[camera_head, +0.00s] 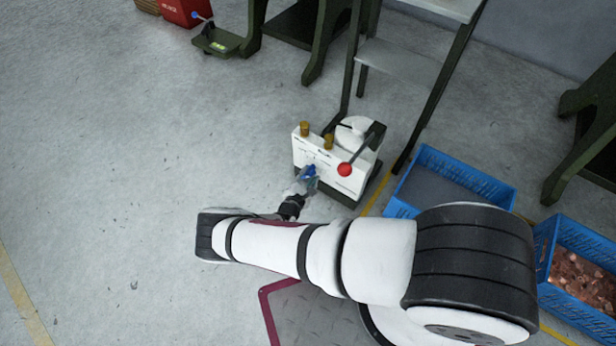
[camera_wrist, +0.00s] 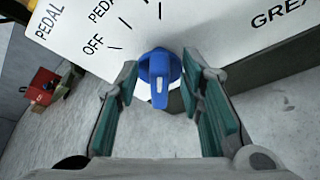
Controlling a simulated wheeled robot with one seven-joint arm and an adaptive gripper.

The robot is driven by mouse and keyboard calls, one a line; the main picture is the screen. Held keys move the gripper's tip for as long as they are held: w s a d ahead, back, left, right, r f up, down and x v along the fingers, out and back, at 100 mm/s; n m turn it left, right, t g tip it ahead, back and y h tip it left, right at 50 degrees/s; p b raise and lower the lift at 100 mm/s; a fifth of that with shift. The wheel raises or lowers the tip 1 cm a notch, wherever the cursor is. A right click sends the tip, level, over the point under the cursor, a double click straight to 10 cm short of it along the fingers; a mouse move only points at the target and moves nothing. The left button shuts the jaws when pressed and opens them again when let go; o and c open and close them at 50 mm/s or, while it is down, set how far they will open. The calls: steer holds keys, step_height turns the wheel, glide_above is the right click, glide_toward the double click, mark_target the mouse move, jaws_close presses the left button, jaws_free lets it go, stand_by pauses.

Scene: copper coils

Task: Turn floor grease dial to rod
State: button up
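The grease unit is a white box (camera_head: 322,166) standing on the floor in the head view. Its blue dial (camera_head: 309,171) is on the front face. In the wrist view the blue dial (camera_wrist: 160,68) sits between my fingertips, its white mark toward the bottom of the picture. The white panel (camera_wrist: 205,25) shows "OFF", "PEDAL", part of another "PED" label, tick marks and "GREA". No "rod" label is readable. My gripper (camera_wrist: 159,76) is open, with one teal-padded finger on each side of the dial. Whether a finger touches it is unclear. In the head view my gripper (camera_head: 302,183) reaches the dial.
A metal stand (camera_head: 402,62) rises behind. The floor to the left is clear.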

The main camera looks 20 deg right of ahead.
steer(key=v, duration=1.2)
stand_by(0.4)
